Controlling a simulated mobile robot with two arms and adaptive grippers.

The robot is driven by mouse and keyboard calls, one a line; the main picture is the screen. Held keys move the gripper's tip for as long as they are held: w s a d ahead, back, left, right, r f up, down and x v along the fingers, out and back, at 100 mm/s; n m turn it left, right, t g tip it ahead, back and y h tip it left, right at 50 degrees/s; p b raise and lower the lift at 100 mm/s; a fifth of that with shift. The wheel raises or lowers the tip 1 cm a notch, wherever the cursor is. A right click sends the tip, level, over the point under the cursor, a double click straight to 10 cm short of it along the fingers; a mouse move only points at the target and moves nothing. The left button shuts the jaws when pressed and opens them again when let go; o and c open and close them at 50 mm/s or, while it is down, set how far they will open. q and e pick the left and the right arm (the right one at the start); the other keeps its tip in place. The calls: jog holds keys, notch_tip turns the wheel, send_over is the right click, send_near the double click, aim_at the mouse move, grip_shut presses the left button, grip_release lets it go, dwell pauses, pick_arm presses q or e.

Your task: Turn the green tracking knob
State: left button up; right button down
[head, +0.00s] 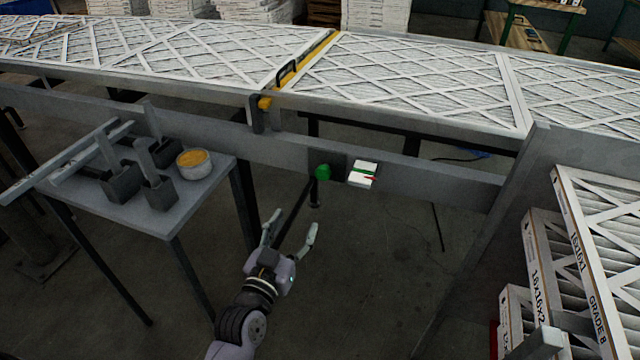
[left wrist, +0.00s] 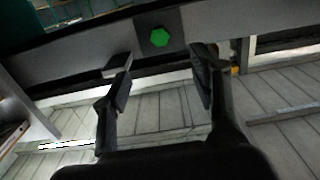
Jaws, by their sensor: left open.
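The green tracking knob (head: 322,172) sits on a dark plate on the side rail of the conveyor. Beside it on the right is a white gauge card (head: 362,174) with a green band and a small red pointer. My left gripper (head: 292,232) is open and empty, below and slightly left of the knob in the head view. In the left wrist view the knob (left wrist: 160,37) shows as a green hexagon beyond and between the two open fingers (left wrist: 160,72). The fingers appear apart from it. My right gripper is not in view.
Filters with white lattice faces (head: 420,75) lie along the conveyor, crossed by a yellow bar (head: 305,62). A grey side table (head: 175,215) at left holds dark tools and a bowl (head: 194,164) with yellow contents. Boxed filters (head: 575,255) stand at right. Floor below the knob is mostly open.

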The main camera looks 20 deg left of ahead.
aim_at(322, 175)
pick_arm(q)
jog(key=w, duration=1.7)
jog(key=shift+w+d+r, duration=0.1)
jog(key=shift+d+r, duration=0.15)
jog(key=shift+d, duration=0.15)
jog(key=shift+c, duration=0.2)
jog(key=shift+c, duration=1.4)
jog(key=c, duration=0.9)
jog(key=shift+o, duration=0.2)
